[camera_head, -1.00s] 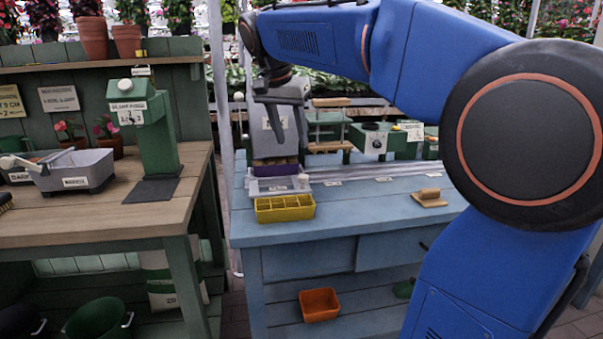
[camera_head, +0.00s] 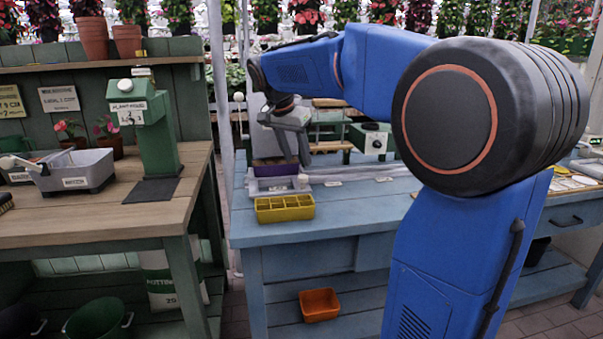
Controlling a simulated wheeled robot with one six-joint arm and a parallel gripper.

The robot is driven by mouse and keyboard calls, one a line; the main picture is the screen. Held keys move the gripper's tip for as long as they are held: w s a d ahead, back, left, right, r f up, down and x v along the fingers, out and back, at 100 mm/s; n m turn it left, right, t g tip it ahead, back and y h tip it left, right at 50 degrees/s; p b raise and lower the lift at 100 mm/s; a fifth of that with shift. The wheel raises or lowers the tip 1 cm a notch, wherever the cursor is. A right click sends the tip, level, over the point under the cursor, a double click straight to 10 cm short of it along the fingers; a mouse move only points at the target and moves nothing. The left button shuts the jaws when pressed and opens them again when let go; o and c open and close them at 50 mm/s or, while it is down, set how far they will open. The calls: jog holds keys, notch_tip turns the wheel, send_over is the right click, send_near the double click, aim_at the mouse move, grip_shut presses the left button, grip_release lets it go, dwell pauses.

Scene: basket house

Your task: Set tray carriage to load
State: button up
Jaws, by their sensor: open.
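My gripper (camera_head: 296,160) is grey and points down over the left part of the blue bench (camera_head: 330,228). Its fingers are apart and nothing shows between them. Just below and beside it is a pale grey carriage-like part (camera_head: 277,184) with a purple block (camera_head: 272,168) at its back and a small light knob (camera_head: 303,179). I cannot tell whether a finger touches the block or knob. A yellow compartmented tray (camera_head: 285,209) sits at the bench's front edge. A rail with small white labels (camera_head: 333,184) runs right from the carriage, and my arm hides its right part.
A green machine (camera_head: 372,142) with a dial stands behind the rail. A tall grey panel (camera_head: 262,115) stands behind my gripper. An orange bin (camera_head: 320,304) is on the lower shelf. The wooden bench (camera_head: 90,215) at left holds a green dispenser (camera_head: 155,135).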

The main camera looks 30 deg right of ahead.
aim_at(304, 176)
jog(key=x, duration=0.7)
jog(key=shift+d, duration=0.1)
grip_shut()
